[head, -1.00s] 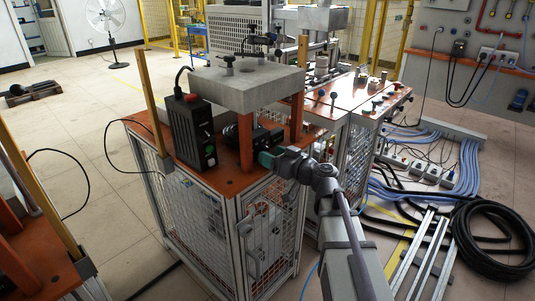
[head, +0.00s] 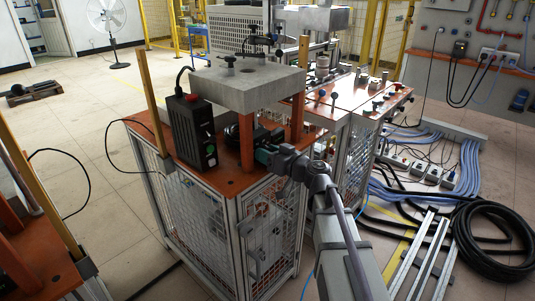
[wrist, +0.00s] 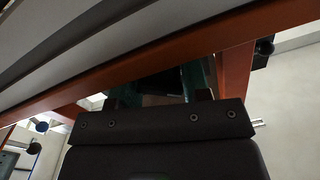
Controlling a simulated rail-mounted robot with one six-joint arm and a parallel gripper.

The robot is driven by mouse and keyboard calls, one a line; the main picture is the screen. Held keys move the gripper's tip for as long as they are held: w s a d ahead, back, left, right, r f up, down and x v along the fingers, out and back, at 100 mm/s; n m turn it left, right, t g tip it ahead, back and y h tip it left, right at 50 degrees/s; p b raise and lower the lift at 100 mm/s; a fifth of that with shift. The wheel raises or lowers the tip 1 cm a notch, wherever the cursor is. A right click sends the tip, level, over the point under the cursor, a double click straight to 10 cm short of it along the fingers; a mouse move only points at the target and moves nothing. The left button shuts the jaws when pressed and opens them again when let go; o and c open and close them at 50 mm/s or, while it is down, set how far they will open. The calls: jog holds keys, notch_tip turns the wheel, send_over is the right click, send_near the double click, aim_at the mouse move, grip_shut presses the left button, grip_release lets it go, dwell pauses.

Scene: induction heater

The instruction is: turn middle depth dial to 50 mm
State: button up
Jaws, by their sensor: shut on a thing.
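The induction heater station has a grey slab (head: 248,88) on orange posts (head: 246,146) above an orange table top (head: 220,181). A dark device (head: 232,134) sits under the slab. My gripper (head: 262,155) reaches in from the right, between the posts, at this device. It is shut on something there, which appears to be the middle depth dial. The dial and its marks are hidden behind my gripper, so its setting cannot be read. In the wrist view, my gripper (wrist: 160,98) shows dark finger bases against a shadowed, greenish part under the slab.
A black control box (head: 190,132) with red and green buttons stands left of the slab. An orange post (wrist: 235,72) is close to my gripper in the wrist view. A second orange-topped station (head: 335,100) stands behind. Cables (head: 430,170) lie on the floor at right.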

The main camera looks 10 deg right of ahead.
jog(key=shift+m, duration=0.6)
jog(key=o, duration=0.9)
jog(key=shift+d, duration=0.1)
